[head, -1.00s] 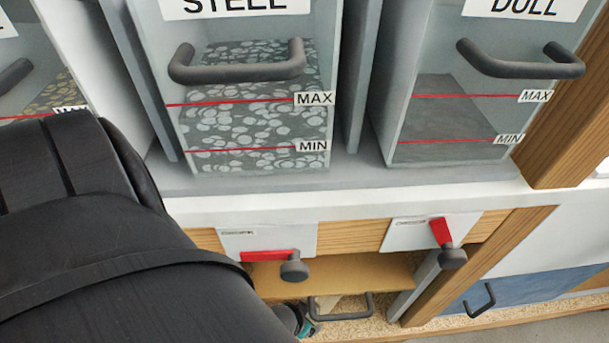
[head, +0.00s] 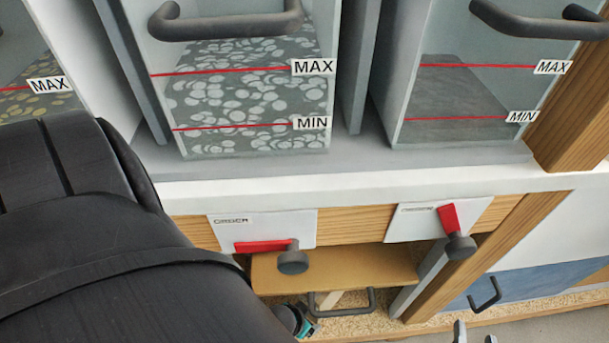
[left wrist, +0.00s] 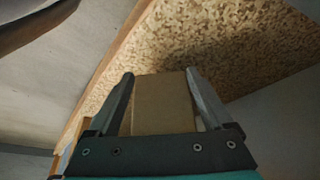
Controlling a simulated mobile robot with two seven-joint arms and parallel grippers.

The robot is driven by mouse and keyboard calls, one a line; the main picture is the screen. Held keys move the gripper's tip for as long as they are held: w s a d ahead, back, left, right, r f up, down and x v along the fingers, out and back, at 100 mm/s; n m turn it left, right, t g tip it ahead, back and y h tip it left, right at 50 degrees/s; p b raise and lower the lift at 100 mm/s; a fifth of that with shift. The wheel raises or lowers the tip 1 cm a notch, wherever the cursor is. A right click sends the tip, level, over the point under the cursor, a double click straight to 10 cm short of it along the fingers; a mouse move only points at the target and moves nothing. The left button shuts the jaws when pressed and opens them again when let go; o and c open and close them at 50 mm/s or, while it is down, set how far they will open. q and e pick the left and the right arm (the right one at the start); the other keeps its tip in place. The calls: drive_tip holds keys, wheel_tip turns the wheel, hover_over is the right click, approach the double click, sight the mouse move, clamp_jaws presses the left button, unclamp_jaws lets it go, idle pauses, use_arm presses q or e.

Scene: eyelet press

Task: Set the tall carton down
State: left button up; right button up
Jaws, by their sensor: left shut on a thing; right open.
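The tall carton (left wrist: 163,105) is a plain brown box, seen in the left wrist view between my left gripper's (left wrist: 159,78) two fingers. My left gripper is shut on it. Speckled chipboard lies behind the carton in that view; I cannot tell whether the carton touches it. In the head view my black left arm hides much of the left side, and only a small teal part of the left gripper (head: 303,322) shows beside a dark handle. My right gripper (head: 475,334) just enters at the bottom edge with its fingertips apart and empty.
Two clear bins, one with grey discs (head: 250,95) and one with dark fill (head: 455,105), stand on a grey ledge. Below are two red levers (head: 265,246) (head: 448,218), a tan board (head: 340,266), a dark handle (head: 342,300) and a blue panel (head: 525,285) with a handle.

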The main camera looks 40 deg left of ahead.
use_arm(q)
drive_tip(key=shift+w+f+b, duration=0.1)
drive_tip(key=shift+f+b, duration=0.4)
drive_tip(key=shift+f, duration=0.05)
drive_tip(key=shift+w+a+f, duration=0.15)
drive_tip(key=shift+a+f, duration=0.05)
drive_tip(key=shift+a, duration=0.05)
drive_tip(key=shift+a+b, duration=0.1)
drive_tip(key=shift+b, duration=0.2)
use_arm(e)
drive_tip(key=a+r+t, duration=0.1)
drive_tip(key=a+r+t+y, duration=0.1)
drive_tip(key=a+t, duration=0.1)
drive_tip(key=shift+s+m, duration=0.2)
drive_tip(key=shift+m, duration=0.1)
use_arm(q)
drive_tip(key=o, duration=1.6)
drive_tip(key=shift+f, duration=0.15)
drive_tip(key=shift+c, duration=0.2)
use_arm(e)
drive_tip(key=shift+r, duration=0.1)
use_arm(q)
drive_tip(key=shift+r, duration=0.2)
use_arm(e)
drive_tip(key=shift+d, duration=0.1)
